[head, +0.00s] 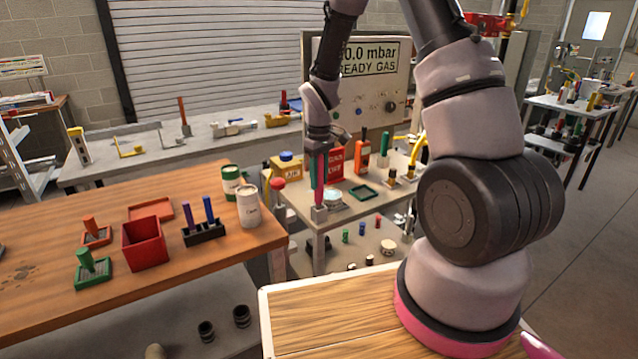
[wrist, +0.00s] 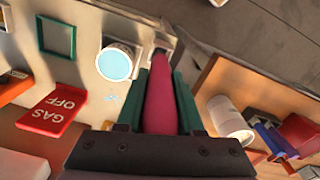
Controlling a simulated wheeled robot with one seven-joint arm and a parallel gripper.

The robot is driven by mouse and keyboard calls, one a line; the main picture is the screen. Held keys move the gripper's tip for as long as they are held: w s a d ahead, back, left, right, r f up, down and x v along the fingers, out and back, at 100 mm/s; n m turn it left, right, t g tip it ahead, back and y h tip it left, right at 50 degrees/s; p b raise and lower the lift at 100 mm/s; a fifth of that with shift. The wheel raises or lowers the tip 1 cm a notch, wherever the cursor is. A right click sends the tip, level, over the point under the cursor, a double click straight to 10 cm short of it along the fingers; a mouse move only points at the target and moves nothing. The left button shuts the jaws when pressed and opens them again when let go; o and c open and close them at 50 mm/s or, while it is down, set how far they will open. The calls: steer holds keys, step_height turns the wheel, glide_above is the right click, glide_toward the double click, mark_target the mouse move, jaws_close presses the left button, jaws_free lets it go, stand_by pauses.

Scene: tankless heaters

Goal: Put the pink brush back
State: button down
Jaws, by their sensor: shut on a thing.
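The pink brush (head: 320,182) hangs roughly upright in my gripper (head: 317,166), over the near left corner of the grey bench (head: 350,213). A small grey block (head: 319,213) is at the brush's lower end; I cannot tell whether it is a holder or part of the brush. In the wrist view the pink brush (wrist: 161,105) lies between the green fingers of my gripper (wrist: 164,80), which are shut on it. Its far end meets a pale grey piece (wrist: 160,42) near the bench edge.
A pale-blue-topped can (head: 333,198) stands close right of the brush. A red gas sign (head: 336,158) and a green square frame (head: 365,192) are on the same bench. A white can (head: 248,205) and a red box (head: 143,243) stand on the wooden table at left.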

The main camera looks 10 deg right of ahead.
steer(key=shift+f, duration=0.75)
steer(key=c, duration=0.5)
jaws_free()
steer(key=shift+c, duration=0.2)
